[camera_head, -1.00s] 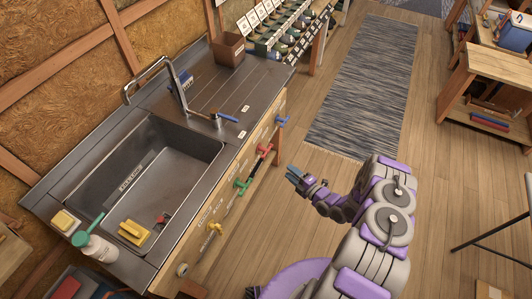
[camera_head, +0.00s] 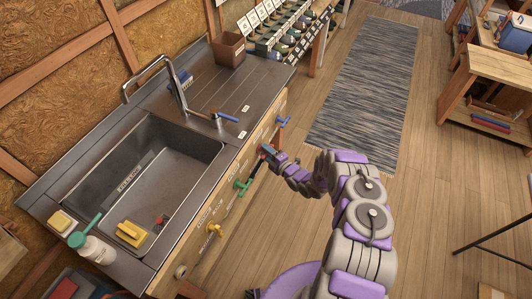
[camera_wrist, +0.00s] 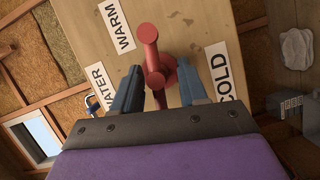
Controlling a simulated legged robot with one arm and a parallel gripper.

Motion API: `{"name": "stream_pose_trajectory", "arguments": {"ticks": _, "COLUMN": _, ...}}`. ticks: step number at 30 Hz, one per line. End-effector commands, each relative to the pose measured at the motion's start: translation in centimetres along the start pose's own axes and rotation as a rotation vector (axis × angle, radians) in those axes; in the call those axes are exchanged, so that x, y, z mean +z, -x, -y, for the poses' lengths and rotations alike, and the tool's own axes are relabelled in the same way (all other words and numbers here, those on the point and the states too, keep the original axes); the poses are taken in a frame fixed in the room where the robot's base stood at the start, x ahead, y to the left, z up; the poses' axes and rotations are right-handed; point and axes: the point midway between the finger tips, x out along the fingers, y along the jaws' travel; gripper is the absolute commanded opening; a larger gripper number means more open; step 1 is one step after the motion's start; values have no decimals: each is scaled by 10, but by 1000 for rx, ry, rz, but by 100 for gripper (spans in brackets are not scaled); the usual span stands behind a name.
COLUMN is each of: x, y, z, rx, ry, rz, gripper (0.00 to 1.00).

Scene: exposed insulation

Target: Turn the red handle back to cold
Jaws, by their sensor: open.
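The red handle (camera_wrist: 150,50) is on the wooden front panel in the wrist view. Its rounded end lies near the WARM label (camera_wrist: 120,27), and the COLD label (camera_wrist: 219,71) is to its right. My gripper (camera_wrist: 158,68) is open, with one blue-grey finger on each side of the handle's lower part. I cannot tell whether either finger touches it. In the head view my gripper (camera_head: 269,153) is at the panel, and the red handle (camera_head: 265,147) is mostly hidden by it.
On the same panel are a green handle (camera_head: 242,186), a yellow handle (camera_head: 214,229) and a blue handle (camera_head: 283,121). The metal sink counter (camera_head: 205,85) is above the panel. Open wooden floor (camera_head: 285,220) lies to the right.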

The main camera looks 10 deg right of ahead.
Motion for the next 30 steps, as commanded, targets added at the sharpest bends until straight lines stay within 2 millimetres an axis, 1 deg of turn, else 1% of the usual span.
{"name": "stream_pose_trajectory", "arguments": {"ticks": 9, "x": 0, "y": -3, "z": 0, "rx": 1, "ry": 0, "rz": -1, "gripper": 43}}
{"name": "stream_pose_trajectory", "arguments": {"ticks": 11, "x": 0, "y": -3, "z": 0, "rx": 1, "ry": 0, "rz": -1, "gripper": 38}}
{"name": "stream_pose_trajectory", "arguments": {"ticks": 21, "x": 0, "y": -3, "z": 0, "rx": 0, "ry": 0, "rz": -1, "gripper": 5}}
{"name": "stream_pose_trajectory", "arguments": {"ticks": 23, "x": 0, "y": -3, "z": 0, "rx": -1, "ry": -1, "rz": -1, "gripper": 0}}
{"name": "stream_pose_trajectory", "arguments": {"ticks": 30, "x": 0, "y": -3, "z": 1, "rx": -6, "ry": -8, "rz": -1, "gripper": 0}}
